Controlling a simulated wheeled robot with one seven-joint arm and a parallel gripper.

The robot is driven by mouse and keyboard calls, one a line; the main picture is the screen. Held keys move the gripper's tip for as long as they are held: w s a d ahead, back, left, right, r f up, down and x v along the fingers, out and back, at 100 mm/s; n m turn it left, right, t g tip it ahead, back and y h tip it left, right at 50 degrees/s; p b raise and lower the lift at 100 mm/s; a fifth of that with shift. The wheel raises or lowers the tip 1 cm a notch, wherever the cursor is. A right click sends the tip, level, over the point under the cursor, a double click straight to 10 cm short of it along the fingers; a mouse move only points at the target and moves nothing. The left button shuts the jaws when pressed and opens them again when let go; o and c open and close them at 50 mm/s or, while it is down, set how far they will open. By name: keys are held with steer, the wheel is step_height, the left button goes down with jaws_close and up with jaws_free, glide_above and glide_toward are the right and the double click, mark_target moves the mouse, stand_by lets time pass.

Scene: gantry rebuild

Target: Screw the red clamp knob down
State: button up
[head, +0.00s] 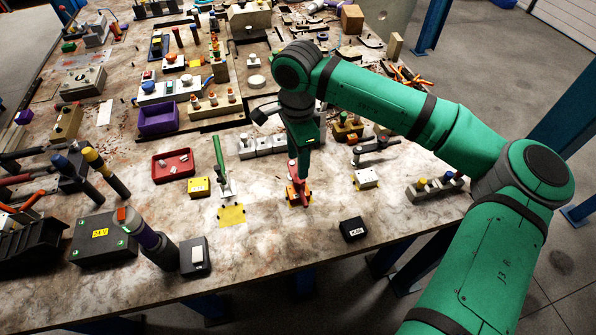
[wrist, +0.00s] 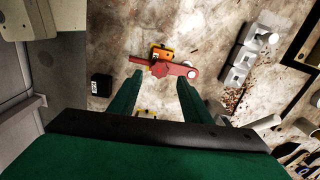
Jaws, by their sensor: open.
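The red clamp (head: 299,191) stands on an orange-yellow base near the front middle of the table. In the wrist view the red clamp (wrist: 160,67) lies crosswise just beyond my fingertips, with a pale round end at its right. I cannot clearly tell which part is the knob. My gripper (head: 304,158) points down above the clamp in the head view and partly covers it. In the wrist view my gripper (wrist: 159,82) is open, with its two green fingers apart and nothing held between them. Whether a finger touches the clamp is unclear.
A green-handled clamp (head: 221,170) stands to the left above a yellow patch (head: 231,215). A small black box (head: 353,229) lies front right. Grey blocks (head: 265,146) stand behind, and a white block (head: 366,178) to the right. The table in front of the clamp is bare.

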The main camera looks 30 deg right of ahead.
step_height(320, 180, down, 6)
steer(key=shift+r, duration=0.15)
stand_by(0.3)
steer(key=c, duration=0.9)
